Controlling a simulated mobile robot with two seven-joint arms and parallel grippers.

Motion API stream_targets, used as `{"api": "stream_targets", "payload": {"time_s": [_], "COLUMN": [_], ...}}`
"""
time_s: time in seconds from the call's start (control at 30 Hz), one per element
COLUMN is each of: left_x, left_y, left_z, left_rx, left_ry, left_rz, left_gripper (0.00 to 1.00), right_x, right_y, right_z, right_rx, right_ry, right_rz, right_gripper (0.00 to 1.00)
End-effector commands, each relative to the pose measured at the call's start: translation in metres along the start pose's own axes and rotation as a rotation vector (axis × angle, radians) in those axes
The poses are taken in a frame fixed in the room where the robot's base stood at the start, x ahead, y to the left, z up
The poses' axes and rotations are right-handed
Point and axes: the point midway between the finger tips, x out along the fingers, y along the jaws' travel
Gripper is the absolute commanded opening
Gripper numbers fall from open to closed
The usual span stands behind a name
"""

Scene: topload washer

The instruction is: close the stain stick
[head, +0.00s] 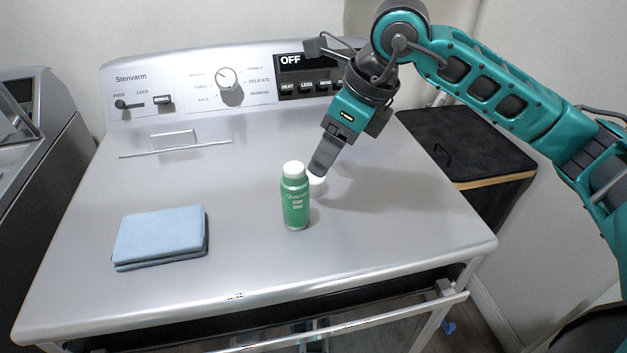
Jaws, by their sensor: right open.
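The stain stick (295,203) is a green bottle with white lettering and a rounded white top. It stands upright on the washer's top. A small white piece (317,186), which may be its cap, shows just right of and behind the bottle. It is partly hidden, and I cannot tell whether it rests on the washer or touches my gripper. My right gripper (317,172) is open and points down, its fingertips right beside the bottle's upper part and just above the white piece. The far finger is mostly hidden. My left gripper is out of view.
A folded blue cloth (160,235) lies on the washer top (225,285) to the left. The control panel (205,85) rises along the back edge. A black bin (465,142) stands to the right of the washer. The front right of the top is clear.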

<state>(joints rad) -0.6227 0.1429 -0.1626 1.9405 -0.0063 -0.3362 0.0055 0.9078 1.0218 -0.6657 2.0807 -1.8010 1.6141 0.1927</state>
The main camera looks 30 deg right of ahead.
Motion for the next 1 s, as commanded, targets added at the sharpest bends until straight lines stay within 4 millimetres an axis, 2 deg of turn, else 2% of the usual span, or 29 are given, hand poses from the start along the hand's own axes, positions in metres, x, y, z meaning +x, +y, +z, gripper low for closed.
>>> {"api": "stream_targets", "payload": {"time_s": [0.13, 0.5, 0.8, 1.0], "left_x": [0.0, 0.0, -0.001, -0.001], "left_y": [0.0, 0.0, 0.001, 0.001], "left_z": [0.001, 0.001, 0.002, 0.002], "left_rx": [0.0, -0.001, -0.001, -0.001], "left_ry": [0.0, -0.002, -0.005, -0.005], "left_rz": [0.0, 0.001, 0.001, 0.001], "left_gripper": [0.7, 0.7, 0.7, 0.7], "right_x": [0.014, 0.018, 0.059, 0.068], "right_y": [0.0, 0.001, 0.003, 0.002], "right_z": [0.0, 0.0, -0.001, -0.001], "right_rx": [-0.001, -0.001, 0.0, 0.0], "right_ry": [0.0, 0.001, 0.001, 0.0], "right_rz": [0.001, 0.001, 0.003, 0.0], "right_gripper": [0.69, 0.69, 0.69, 0.69]}}
